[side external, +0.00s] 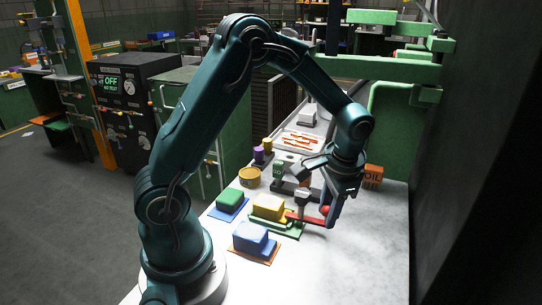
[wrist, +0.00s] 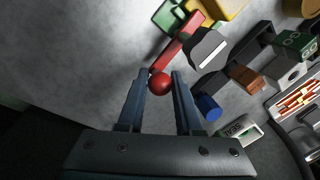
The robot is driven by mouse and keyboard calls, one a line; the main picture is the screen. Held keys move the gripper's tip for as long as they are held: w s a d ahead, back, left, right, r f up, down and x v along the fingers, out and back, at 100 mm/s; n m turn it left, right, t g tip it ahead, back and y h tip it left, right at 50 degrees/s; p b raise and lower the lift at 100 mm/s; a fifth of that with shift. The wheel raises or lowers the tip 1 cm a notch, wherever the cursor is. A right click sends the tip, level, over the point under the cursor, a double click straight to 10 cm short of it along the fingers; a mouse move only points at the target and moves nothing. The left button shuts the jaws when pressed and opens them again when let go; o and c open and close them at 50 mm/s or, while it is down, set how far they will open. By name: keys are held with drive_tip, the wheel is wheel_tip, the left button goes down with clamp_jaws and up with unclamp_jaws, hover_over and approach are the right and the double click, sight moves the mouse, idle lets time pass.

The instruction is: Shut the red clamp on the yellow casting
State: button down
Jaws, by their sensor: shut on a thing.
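The yellow casting (side external: 268,207) sits on a green fixture (side external: 285,229) on the pale bench; its edge shows at the top of the wrist view (wrist: 228,8). The red clamp (side external: 303,218) is a red bar beside the casting's right side, ending in a red ball knob (side external: 325,210). In the wrist view the bar (wrist: 180,42) runs from the knob (wrist: 160,83) up toward the casting. My gripper (side external: 331,208) is shut on the knob, with one finger on each side in the wrist view (wrist: 160,80). Whether the bar touches the casting I cannot tell.
A blue block (side external: 254,238) on an orange plate and a green block (side external: 229,199) on a blue plate stand nearby. A yellow tin (side external: 249,177), a tray of orange parts (side external: 300,141) and an orange oil box (side external: 373,176) stand farther back. The front right bench is clear.

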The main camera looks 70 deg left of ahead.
drive_tip(key=shift+s+d+m, duration=0.15)
drive_tip(key=shift+d+m, duration=0.05)
drive_tip(key=shift+m, duration=0.2)
drive_tip(key=c, duration=0.6)
unclamp_jaws()
drive_tip(key=shift+s+d+r, duration=0.1)
drive_tip(key=shift+d+r, duration=0.15)
drive_tip(key=shift+r, duration=1.05)
drive_tip(key=shift+d+r, duration=0.2)
drive_tip(key=shift+r, duration=1.05)
drive_tip(key=shift+r, duration=0.1)
drive_tip(key=s+d+r+t, duration=0.2)
drive_tip(key=s+r+t, duration=0.25)
drive_tip(key=r, duration=0.45)
drive_tip(key=shift+s+d+f+n+t+h, duration=0.1)
drive_tip(key=shift+s+d+f+n+h, duration=0.3)
drive_tip(key=shift+s, duration=1)
drive_tip(key=shift+s+d+f+n+t+h, duration=0.15)
drive_tip(key=shift+s+d+f+n+h, duration=0.25)
drive_tip(key=shift+s, duration=1)
drive_tip(key=shift+s+d+f+n+t+h, duration=0.1)
drive_tip(key=shift+s+d+f+n+h, duration=0.3)
drive_tip(key=shift+s, duration=1)
